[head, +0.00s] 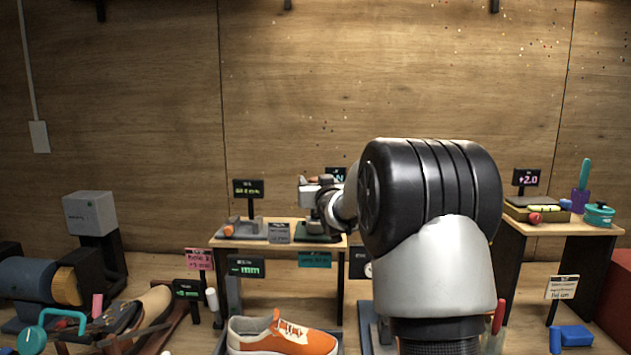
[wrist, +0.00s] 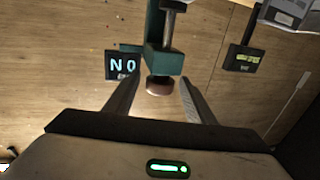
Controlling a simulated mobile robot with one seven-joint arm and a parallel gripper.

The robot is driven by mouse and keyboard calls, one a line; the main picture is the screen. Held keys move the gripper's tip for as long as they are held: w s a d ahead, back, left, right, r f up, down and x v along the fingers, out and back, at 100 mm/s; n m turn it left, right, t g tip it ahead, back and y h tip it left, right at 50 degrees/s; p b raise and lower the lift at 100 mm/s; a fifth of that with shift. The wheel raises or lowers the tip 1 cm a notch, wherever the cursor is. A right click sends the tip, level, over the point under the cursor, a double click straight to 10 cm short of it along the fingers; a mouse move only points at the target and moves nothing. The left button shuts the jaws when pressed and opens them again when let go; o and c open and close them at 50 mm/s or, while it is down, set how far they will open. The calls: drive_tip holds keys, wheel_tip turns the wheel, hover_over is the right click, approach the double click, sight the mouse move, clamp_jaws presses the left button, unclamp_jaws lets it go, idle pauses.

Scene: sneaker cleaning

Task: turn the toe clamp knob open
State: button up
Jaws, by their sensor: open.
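In the wrist view, a small reddish-brown round knob (wrist: 159,87) sits at the end of a green block-shaped clamp (wrist: 166,62) with a metal screw (wrist: 174,18). I take this as the toe clamp knob. My gripper (wrist: 161,79) is open, one finger on each side of the knob, with visible gaps and no clear contact. In the head view, my arm reaches to the small wooden shelf (head: 222,243), where a dark green base (head: 317,239) shows below my wrist. My arm hides much of that spot, and the knob cannot be made out there.
A dark sign (wrist: 122,65) stands close beside the left finger in the wrist view. In the head view, a grey fixture (head: 250,231) and a display (head: 248,188) stand left on the shelf. An orange sneaker (head: 284,337) lies below in front. A second shelf (head: 560,229) is at right.

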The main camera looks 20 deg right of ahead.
drive_tip(key=shift+w, duration=0.25)
drive_tip(key=c, duration=1)
